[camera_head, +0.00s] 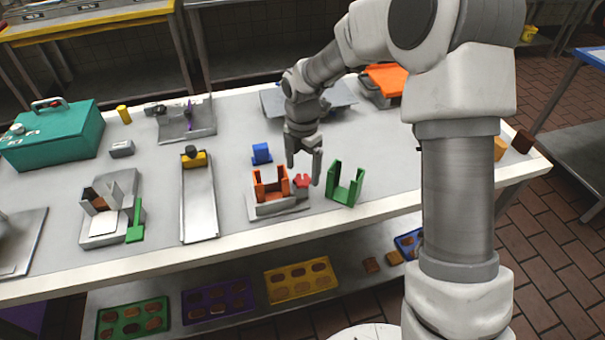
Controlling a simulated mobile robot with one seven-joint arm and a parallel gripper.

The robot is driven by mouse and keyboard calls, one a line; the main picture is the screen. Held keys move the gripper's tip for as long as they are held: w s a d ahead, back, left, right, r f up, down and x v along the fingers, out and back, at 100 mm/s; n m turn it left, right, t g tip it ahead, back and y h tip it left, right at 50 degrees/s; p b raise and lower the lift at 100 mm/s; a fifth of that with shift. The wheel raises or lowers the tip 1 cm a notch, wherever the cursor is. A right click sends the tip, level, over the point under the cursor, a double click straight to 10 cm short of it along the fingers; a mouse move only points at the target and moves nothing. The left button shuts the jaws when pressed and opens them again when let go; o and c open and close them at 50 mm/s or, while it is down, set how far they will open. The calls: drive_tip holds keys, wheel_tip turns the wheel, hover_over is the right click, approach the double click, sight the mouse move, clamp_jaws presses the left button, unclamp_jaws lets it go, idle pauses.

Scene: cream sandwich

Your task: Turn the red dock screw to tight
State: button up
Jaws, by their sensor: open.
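The red dock screw (303,180) stands at the right end of a small grey dock base (280,207), beside an orange U-shaped holder (271,186). My gripper (304,172) points down from above with its fingers apart. Its fingertips are over or around the red screw; from this view I cannot tell whether they touch it. The fingers partly cover the screw's upper part, and its turn mark cannot be read at this size.
A green U-shaped holder (345,186) stands close right of the screw. A blue block (261,153) is behind the dock. A metal chute (198,203) lies to the left, with a teal box (52,135) farther left. The table's front edge (330,228) is near the dock.

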drive_tip(key=shift+f, duration=1.05)
drive_tip(key=c, duration=1.4)
